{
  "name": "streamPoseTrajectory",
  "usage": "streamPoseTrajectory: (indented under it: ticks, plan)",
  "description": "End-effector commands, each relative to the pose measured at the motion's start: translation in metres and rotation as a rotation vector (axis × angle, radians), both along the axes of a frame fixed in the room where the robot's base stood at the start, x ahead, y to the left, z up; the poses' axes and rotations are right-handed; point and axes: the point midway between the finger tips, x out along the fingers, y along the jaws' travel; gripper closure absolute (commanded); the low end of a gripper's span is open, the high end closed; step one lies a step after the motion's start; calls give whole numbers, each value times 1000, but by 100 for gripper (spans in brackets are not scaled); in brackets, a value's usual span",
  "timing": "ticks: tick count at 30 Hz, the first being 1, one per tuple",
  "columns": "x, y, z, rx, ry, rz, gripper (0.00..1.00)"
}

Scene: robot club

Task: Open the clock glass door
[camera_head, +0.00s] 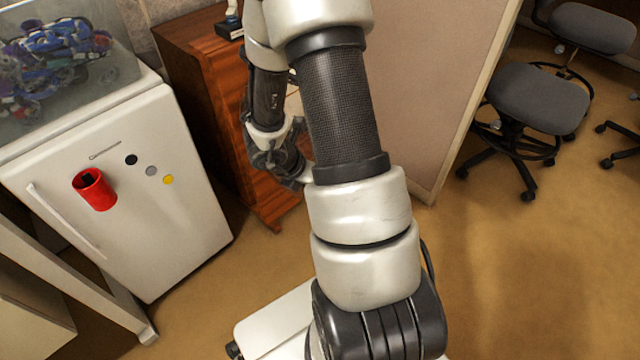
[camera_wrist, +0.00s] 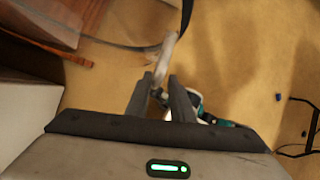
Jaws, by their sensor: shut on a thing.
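My gripper (camera_wrist: 160,88) shows in the wrist view with its two dark fingers close together. They are shut on the lower end of a pale, slim piece (camera_wrist: 167,60), which rises above the fingertips. A thin dark curved strip (camera_wrist: 125,46) meets this piece from the left and another dark stretch runs up at the top; I cannot tell whether they belong to the clock's door. In the head view my arm hides the fingertips, beside the reddish wooden cabinet (camera_head: 200,75). No clock face or glass door can be made out for certain.
A white fridge (camera_head: 170,235) with a red cup (camera_head: 95,190) on its door stands left. A clear bin (camera_head: 70,60) of parts is on top. A beige partition (camera_head: 430,90) is behind my arm. Office chairs (camera_head: 540,100) stand right; floor between is clear.

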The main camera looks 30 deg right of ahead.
Motion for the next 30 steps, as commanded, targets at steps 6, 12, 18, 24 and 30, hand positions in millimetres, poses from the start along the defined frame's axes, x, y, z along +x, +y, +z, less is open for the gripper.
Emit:
streamPoseTrajectory:
  ticks: [6, 12, 18, 24, 30]
  plan:
    - [13, 7, 1, 12, -20, 27, 71]
    - [13, 5, 1, 10, -20, 22, 71]
    - [12, 5, 4, 9, -20, 20, 71]
    - [10, 18, 31, 8, -23, 21, 71]
    - [5, 41, 74, 6, -21, 19, 71]
